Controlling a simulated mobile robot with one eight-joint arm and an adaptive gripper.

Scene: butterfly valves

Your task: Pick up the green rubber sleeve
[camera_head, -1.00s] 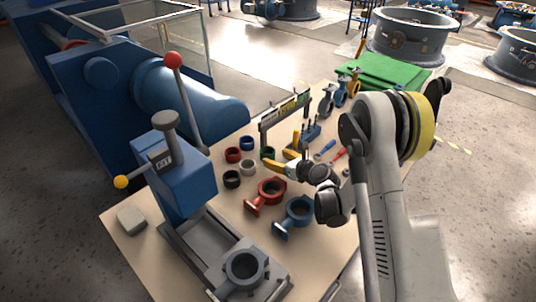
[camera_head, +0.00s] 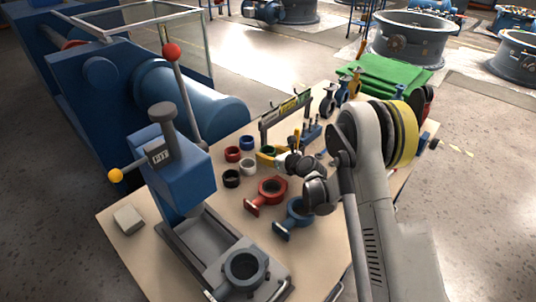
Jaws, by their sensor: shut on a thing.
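The green rubber sleeve (camera_head: 268,150) is a small ring among the other rings on the beige workbench. I cannot tell whether the sleeve still touches the bench.
Red (camera_head: 233,154), blue (camera_head: 247,142), white (camera_head: 248,166) and black (camera_head: 231,178) rings lie just left of my gripper. A red valve body (camera_head: 268,191) and a blue one (camera_head: 297,212) lie in front. A tool rack (camera_head: 284,111) stands behind. A blue press (camera_head: 172,180) stands at left.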

